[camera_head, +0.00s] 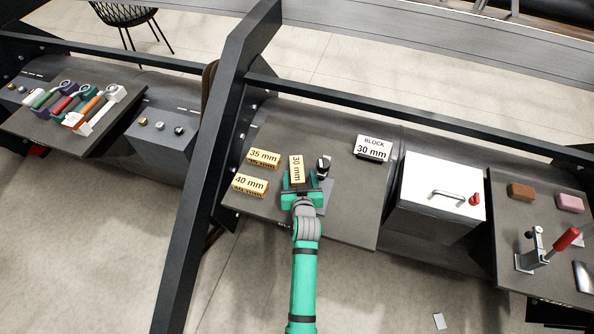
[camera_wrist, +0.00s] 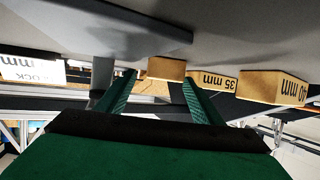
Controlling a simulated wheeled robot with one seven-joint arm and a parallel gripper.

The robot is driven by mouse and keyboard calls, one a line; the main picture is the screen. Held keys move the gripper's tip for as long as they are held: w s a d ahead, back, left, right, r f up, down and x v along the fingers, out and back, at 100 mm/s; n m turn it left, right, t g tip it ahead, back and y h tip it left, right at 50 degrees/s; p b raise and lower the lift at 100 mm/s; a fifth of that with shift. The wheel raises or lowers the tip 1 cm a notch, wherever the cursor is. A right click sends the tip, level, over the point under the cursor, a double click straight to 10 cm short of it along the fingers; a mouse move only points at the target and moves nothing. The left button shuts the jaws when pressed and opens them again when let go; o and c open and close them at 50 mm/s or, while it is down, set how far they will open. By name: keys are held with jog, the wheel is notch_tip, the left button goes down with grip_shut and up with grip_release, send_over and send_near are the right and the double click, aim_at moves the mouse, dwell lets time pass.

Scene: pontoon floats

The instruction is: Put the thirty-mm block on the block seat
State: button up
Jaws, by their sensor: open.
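My green gripper (camera_head: 300,184) is open at the block's near end. In the wrist view, a yellow block end (camera_wrist: 166,69) shows between the open fingertips (camera_wrist: 160,80); contact cannot be told. A small grey fixture with a dark top (camera_head: 323,168) stands just right of the block and may be the block seat. A sign reading "BLOCK 30 mm" (camera_head: 373,149) stands farther back right. My gripper hides part of the table around the block.
The 35 mm block (camera_head: 262,158) and 40 mm block (camera_head: 250,185) lie to the left. A white lidded box (camera_head: 440,185) stands right, beyond it a toggle clamp with a red handle (camera_head: 548,248). A dark slanted beam (camera_head: 215,170) rises on the left. Table right of the fixture is clear.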

aim_at(297, 171)
jog(key=x, duration=0.4)
jog(key=shift+a+r, duration=0.15)
jog(key=shift+a, duration=0.1)
jog(key=shift+c, duration=0.2)
jog(key=c, duration=1.2)
jog(key=shift+c, duration=0.2)
